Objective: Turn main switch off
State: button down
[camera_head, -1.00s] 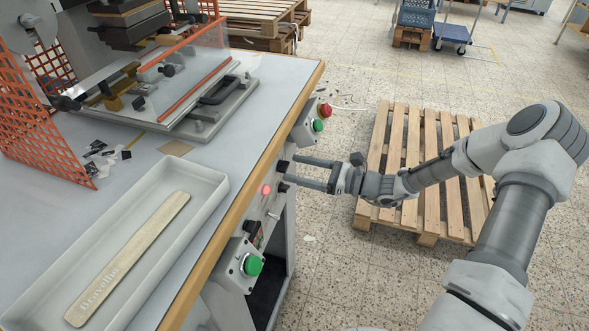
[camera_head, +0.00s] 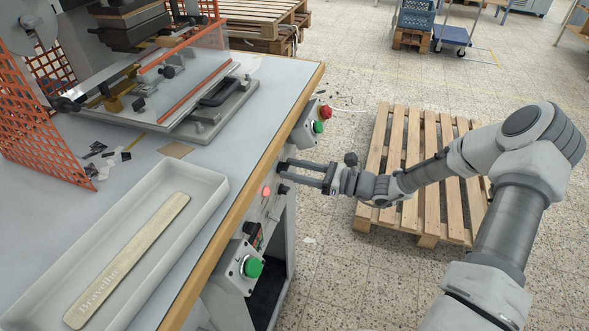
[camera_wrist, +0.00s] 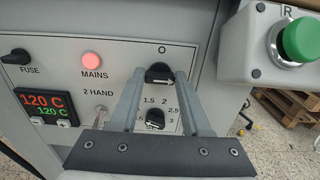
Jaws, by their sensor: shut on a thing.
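The main switch, a black rotary knob (camera_wrist: 160,71), sits on the grey front panel (camera_wrist: 210,62) below an "O" mark. Its pale mark lies roughly sideways in the wrist view. My gripper (camera_wrist: 161,77) has its two fingers on either side of this knob and is shut on it. In the head view my gripper (camera_head: 282,172) reaches the panel from the right, and the fingers hide most of the switch. The red MAINS lamp (camera_wrist: 91,59) is lit; it also glows in the head view (camera_head: 266,192).
A second black knob (camera_wrist: 155,119) with a number scale sits below, between my fingers. A green button box (camera_wrist: 288,48) juts out at upper right. The FUSE knob (camera_wrist: 15,57) and lit temperature display (camera_wrist: 45,106) are at left. The table edge (camera_head: 240,205) overhangs the panel.

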jog(key=shift+n, duration=0.3)
jog(key=n, duration=0.4)
jog(key=shift+s+b, duration=0.1)
jog(key=shift+b, duration=0.25)
jog(key=shift+s+a+f+n+b, duration=0.1)
jog(key=shift+n+b, duration=0.95)
jog(key=shift+n, duration=1.15)
jog(key=shift+d+f+n+b, duration=0.1)
jog(key=shift+n+b, duration=0.95)
jog(key=shift+n, duration=1.15)
jog(key=shift+s+a+f+n+b, duration=0.1)
jog(key=shift+n+b, duration=0.95)
jog(key=shift+n, duration=1.15)
jog(key=shift+c, duration=1.8)
grip_release()
